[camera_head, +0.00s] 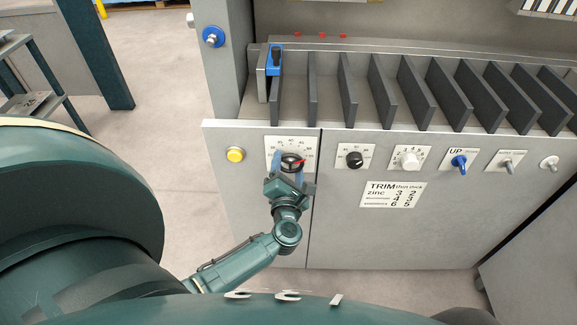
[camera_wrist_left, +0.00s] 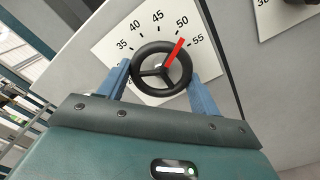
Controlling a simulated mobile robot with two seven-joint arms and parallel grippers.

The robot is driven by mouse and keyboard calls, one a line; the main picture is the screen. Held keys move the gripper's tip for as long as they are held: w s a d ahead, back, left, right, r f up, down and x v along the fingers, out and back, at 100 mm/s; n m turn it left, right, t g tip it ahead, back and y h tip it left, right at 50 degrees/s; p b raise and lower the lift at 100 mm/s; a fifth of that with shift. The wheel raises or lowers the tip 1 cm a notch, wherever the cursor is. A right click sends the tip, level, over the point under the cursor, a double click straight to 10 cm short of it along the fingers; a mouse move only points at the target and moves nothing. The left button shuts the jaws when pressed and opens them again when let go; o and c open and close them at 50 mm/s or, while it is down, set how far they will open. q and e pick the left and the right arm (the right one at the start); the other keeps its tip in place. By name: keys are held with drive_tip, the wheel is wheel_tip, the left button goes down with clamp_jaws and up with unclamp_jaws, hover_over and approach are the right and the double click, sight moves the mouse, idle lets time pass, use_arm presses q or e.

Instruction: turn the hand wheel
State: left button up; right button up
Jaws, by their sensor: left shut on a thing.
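The black hand wheel (camera_head: 292,161) is on the front panel of the bender, over a white dial plate (camera_head: 273,147). In the left wrist view the hand wheel (camera_wrist_left: 162,88) has three spokes and a red pointer (camera_wrist_left: 174,53) aimed between 50 and 55, close to 50. My left gripper (camera_head: 289,171) reaches it from below. In the left wrist view the blue fingers of my left gripper (camera_wrist_left: 160,82) are on opposite sides of the wheel rim, shut on it. The far side of the hub is hidden. My right gripper is not in view.
Right of the wheel are a black knob (camera_head: 354,159), a white knob (camera_head: 409,160) and a blue switch (camera_head: 459,162). A yellow button (camera_head: 235,155) is at left. A TRIM label (camera_head: 393,194) is below. Dark upright plates (camera_head: 383,88) line the shelf above. Floor shows at left.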

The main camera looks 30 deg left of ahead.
use_arm(q)
drive_tip(key=shift+f, duration=0.1)
drive_tip(key=o, duration=1)
drive_tip(key=shift+d, duration=0.1)
